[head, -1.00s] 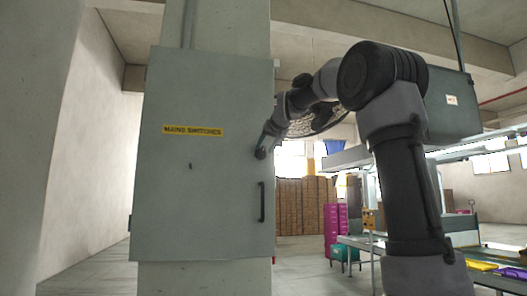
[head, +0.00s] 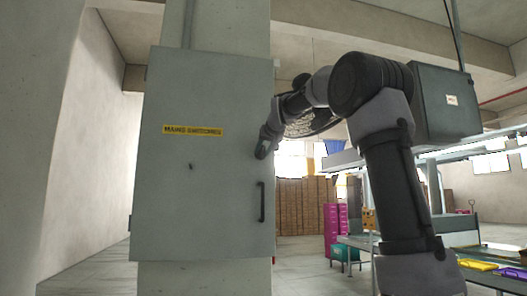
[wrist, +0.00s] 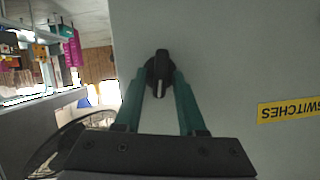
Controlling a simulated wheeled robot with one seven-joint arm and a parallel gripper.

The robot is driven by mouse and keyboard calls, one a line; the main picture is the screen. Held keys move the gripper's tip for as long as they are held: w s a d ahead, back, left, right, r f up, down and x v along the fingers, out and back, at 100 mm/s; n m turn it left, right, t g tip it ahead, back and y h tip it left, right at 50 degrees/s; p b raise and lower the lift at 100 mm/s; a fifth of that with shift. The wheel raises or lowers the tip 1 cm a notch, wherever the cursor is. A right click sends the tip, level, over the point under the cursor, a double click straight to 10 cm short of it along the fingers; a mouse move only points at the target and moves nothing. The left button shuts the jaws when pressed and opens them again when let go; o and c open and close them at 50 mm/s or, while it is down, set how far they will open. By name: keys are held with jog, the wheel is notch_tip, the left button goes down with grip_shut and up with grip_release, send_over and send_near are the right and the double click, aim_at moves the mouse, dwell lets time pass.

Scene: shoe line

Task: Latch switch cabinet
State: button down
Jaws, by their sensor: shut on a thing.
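The switch cabinet (head: 205,215) is a tall grey-green box on a pillar, with a yellow MAINS SWITCHES label (head: 192,131). Its door looks closed. A black bar handle (head: 262,202) is upright near the right edge. In the wrist view, a black latch knob (wrist: 159,66) with a white mark sits on the door near its edge. My gripper (wrist: 160,82) is shut on the knob, with a green finger on each side. The label, upside down there, also shows in the wrist view (wrist: 288,110). In the head view my gripper (head: 265,147) is at the door's right edge, above the handle, and hides the knob.
A small dark spot (head: 191,166) marks the door's middle. To the right are a workbench (head: 485,262) with coloured items, magenta crates (head: 335,222) and stacked brown cartons (head: 300,205). Floor left of the cabinet is clear.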

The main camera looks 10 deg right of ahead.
jog(key=shift+a+n+h, duration=0.1)
jog(key=shift+n+h, duration=0.5)
jog(key=shift+n, duration=0.1)
jog(key=c, duration=0.8)
grip_release()
jog(key=v, duration=1)
jog(key=shift+s+r, duration=0.2)
jog(key=shift+s, duration=0.1)
